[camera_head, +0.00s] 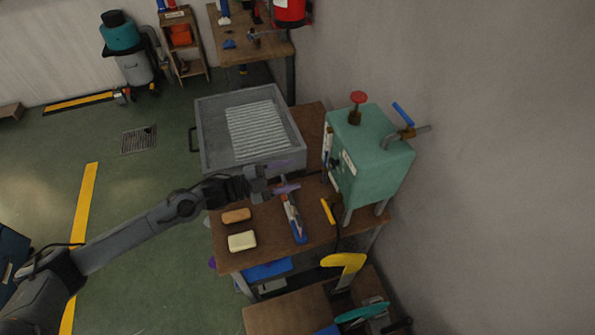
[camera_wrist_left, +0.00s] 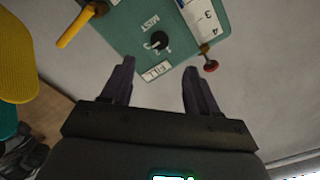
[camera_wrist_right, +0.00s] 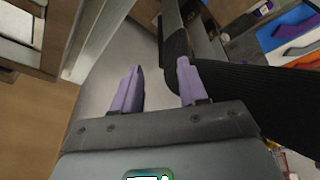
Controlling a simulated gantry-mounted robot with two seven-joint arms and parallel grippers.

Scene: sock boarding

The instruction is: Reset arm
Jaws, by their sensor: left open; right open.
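My left gripper (camera_head: 284,176) reaches in from the left over the wooden bench, near the front right corner of the grey tray. Its purple fingers are spread and empty. In the left wrist view the fingers (camera_wrist_left: 158,85) point toward the green box (camera_wrist_left: 148,25), with nothing between them. My right gripper is outside the head view. In the right wrist view its purple fingers (camera_wrist_right: 158,88) are apart and empty, with a dark ribbed form close on the right that I cannot identify.
The grey tray (camera_head: 291,159) and green box (camera_head: 377,155) stand on the bench (camera_head: 272,228). An orange block (camera_head: 237,215), a cream block (camera_head: 242,241) and a blue-and-white tool (camera_head: 294,222) lie in front. A yellow foot-shaped form (camera_head: 346,262) stands nearer. Open green floor (camera_head: 130,200) is left.

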